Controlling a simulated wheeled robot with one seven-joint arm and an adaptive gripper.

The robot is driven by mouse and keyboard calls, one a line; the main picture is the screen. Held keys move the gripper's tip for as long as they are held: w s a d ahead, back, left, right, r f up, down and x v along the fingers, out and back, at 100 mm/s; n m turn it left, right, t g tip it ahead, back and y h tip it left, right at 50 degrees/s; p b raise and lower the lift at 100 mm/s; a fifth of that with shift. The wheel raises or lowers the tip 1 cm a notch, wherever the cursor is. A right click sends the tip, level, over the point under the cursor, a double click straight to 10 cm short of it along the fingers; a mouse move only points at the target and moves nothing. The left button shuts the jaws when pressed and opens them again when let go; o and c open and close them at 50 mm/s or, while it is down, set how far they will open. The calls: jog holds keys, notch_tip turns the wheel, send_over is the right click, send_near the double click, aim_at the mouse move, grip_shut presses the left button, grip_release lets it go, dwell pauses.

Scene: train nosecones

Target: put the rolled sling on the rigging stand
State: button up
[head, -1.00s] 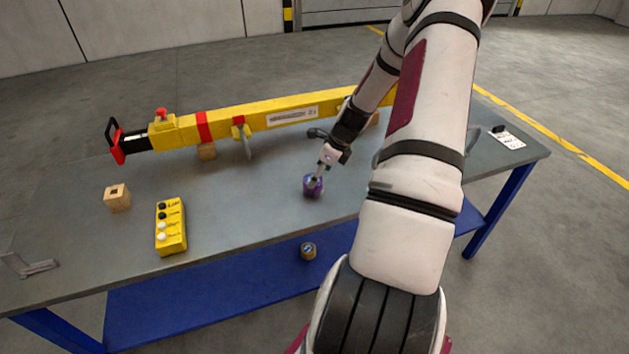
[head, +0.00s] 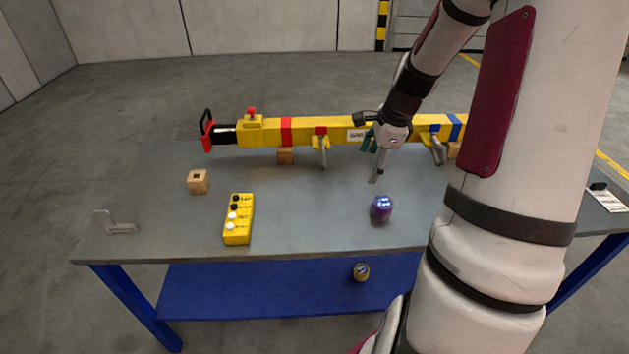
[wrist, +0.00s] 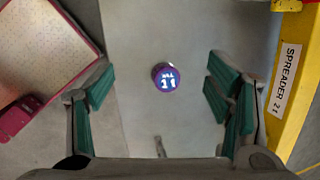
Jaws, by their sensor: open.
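A short purple roll with a white-lettered top, seemingly the rolled sling (head: 381,208), stands upright on the grey top of a bench with blue legs (head: 300,236). It also shows in the wrist view (wrist: 166,77), centred between my fingers but well below them. My gripper (head: 376,165) is open and empty, pointing down above the bench, behind the roll and apart from it. Its green finger pads show wide apart in the wrist view (wrist: 160,90). I cannot tell for sure whether this bench is the rigging stand; no other stand is clear.
A long yellow spreader beam (head: 350,128) lies along the bench's back on wooden blocks. A yellow button pendant (head: 238,219), a holed wooden block (head: 197,181) and a metal bracket (head: 115,222) are to the left. A small round item (head: 361,271) is on the blue lower shelf (head: 250,290).

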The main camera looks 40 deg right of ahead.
jog(key=a+r+n+h, duration=0.1)
jog(key=a+r+n, duration=0.75)
jog(key=a, duration=0.35)
jog(key=s+a+r+n+t, duration=0.1)
jog(key=s+a+r+n, duration=0.3)
jog(key=s+a+n, duration=0.4)
jog(key=s+a+r+n+t, duration=0.1)
jog(key=s+a+r+n, duration=0.4)
jog(key=s+a+n, duration=0.3)
jog(key=shift+a+r, duration=0.3)
jog(key=shift+n, duration=0.25)
